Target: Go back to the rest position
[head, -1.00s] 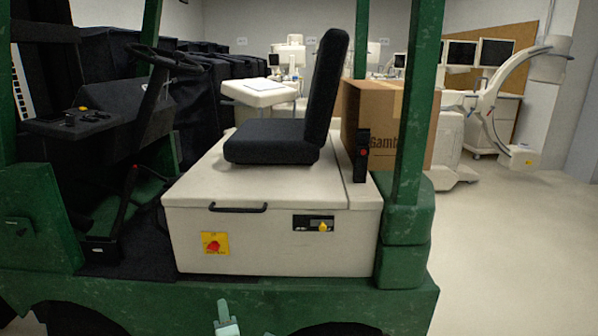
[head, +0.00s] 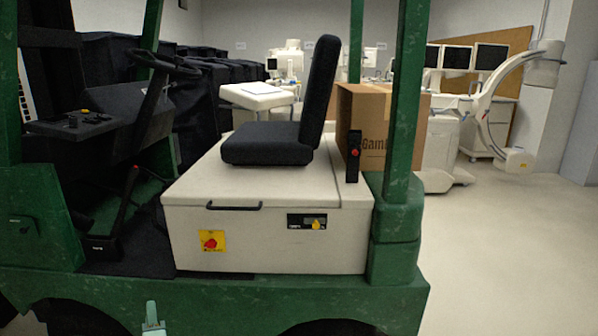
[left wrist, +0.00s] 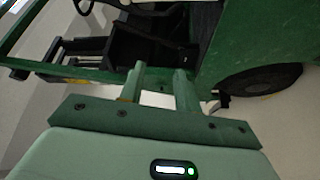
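My left gripper (head: 152,318) shows only as a small pale green tip at the bottom edge of the head view, in front of the green vehicle's lower side. In the left wrist view the two fingers of this gripper (left wrist: 159,84) stand apart with nothing between them. The green vehicle (head: 220,300) fills the left and middle of the head view; its frame and a black wheel (left wrist: 258,80) lie beyond the fingers in the left wrist view. My right gripper is in neither view.
The vehicle carries a white box-shaped hood (head: 265,236), a black seat (head: 270,143) and a steering wheel (head: 160,60). A cardboard box (head: 372,130) stands behind the seat. White medical machines (head: 495,110) stand at the back right. Bare floor (head: 510,250) is free at the right.

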